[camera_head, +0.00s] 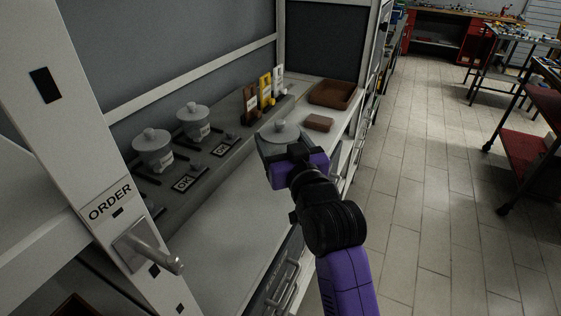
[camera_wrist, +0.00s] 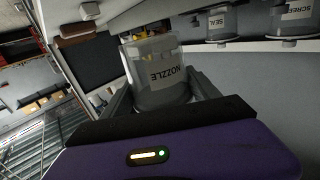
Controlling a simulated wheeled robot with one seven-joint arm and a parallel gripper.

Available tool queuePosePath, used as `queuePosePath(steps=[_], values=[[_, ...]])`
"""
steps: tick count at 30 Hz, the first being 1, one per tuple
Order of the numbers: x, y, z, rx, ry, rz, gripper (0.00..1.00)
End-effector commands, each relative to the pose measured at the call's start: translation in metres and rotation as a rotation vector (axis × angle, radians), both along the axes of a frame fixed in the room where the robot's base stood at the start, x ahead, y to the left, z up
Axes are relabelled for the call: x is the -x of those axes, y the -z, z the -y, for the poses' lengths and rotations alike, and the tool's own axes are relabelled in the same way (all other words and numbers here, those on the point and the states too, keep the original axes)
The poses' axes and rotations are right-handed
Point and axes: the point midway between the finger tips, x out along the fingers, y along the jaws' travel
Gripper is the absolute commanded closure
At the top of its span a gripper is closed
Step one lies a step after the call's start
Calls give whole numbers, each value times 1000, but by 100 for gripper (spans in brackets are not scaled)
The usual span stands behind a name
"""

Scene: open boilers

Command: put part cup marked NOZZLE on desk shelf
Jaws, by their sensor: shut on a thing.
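The part cup marked NOZZLE (camera_wrist: 158,72) is a grey, see-through cup with a white label, between the fingers of my gripper in the wrist view. Its label reads upside down there. In the head view, its lidded top (camera_head: 281,132) shows above my gripper (camera_head: 285,150), which is shut on it and hides most of its body. My gripper holds the cup over the front part of the desk's pale surface (camera_head: 235,205). I cannot tell how far the cup is above that surface.
Two lidded cups (camera_head: 153,150) (camera_head: 194,122) stand on a raised ledge behind OK plates; in the wrist view their labels read SEAL (camera_wrist: 218,22) and SCREEN (camera_wrist: 295,18). Upright coloured holders (camera_head: 265,92), a brown block (camera_head: 318,123) and a brown tray (camera_head: 331,95) are farther back. An ORDER panel (camera_head: 110,205) stands left.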

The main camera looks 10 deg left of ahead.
Motion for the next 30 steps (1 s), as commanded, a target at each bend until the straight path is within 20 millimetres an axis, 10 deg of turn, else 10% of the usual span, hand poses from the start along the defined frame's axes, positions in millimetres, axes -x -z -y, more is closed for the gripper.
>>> queuePosePath(steps=[16,30], values=[[0,64,0,-1,0,0,81],[0,73,0,-1,1,3,81]])
